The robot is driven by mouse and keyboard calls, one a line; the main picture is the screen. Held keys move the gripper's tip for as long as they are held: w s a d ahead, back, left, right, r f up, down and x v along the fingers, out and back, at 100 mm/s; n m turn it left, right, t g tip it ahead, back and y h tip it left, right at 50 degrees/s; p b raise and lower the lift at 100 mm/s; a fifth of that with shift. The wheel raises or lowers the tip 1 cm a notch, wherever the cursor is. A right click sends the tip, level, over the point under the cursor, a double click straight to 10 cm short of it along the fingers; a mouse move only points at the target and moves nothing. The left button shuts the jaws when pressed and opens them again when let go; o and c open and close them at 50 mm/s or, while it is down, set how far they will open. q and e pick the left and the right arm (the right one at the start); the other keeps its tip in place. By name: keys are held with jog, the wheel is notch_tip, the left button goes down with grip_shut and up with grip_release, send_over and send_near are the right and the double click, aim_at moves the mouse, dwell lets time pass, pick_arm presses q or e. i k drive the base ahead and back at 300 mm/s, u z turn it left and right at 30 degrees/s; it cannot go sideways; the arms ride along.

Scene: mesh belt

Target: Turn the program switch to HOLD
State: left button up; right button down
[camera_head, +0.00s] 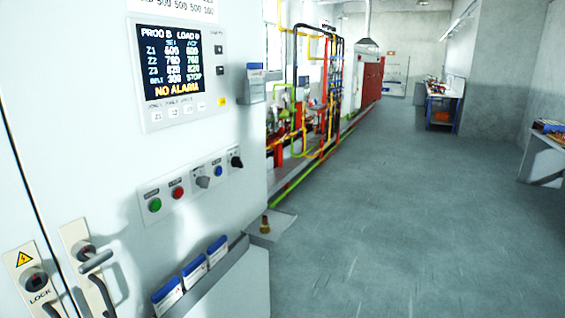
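A white control cabinet fills the left side of the head view. A light strip on its front carries a green button (155,205), a red button (178,193), a grey rotary knob (202,181), a blue button (218,171) and a black rotary knob (236,160). The labels above them are too small to read, so I cannot tell which knob is the program switch or where it points. A display (171,62) above the strip shows "PROG B" and "NO ALARM". Neither gripper is in view.
A LOCK plate (33,282) and a handle (97,262) stick out at lower left. Pipework (310,95) lines the wall beyond. The grey floor (400,220) to the right is clear.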

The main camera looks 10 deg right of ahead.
aim_at(235, 161)
jog(key=z, duration=0.55)
jog(key=k, duration=0.65)
jog(key=z, duration=1)
jog(key=i, duration=2.95)
jog(key=u, duration=0.85)
jog(key=i, duration=0.75)
jog(key=u, duration=0.95)
